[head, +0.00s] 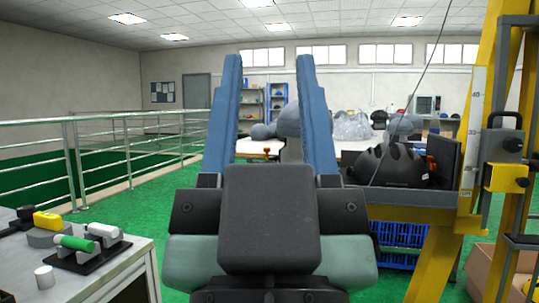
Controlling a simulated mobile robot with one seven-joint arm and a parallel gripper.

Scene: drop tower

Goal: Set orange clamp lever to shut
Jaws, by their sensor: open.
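My gripper (268,62) fills the middle of the head view. Its two long blue fingers point up and away from me, wide apart, with nothing visible between them. A small orange-red part (431,166) shows at the right, beside a black helmet (389,165) on the drop tower's carriage. It may be the orange clamp lever, but it is too small and partly hidden to tell its position. My gripper is to the left of it in the picture and apart from it.
The yellow tower frame (435,262) stands at the right, with a blue crate (399,236) low beside it and a cardboard box (484,272). A bench (100,275) with tools is at the left front. Railings (125,150) run behind it. Green floor lies between.

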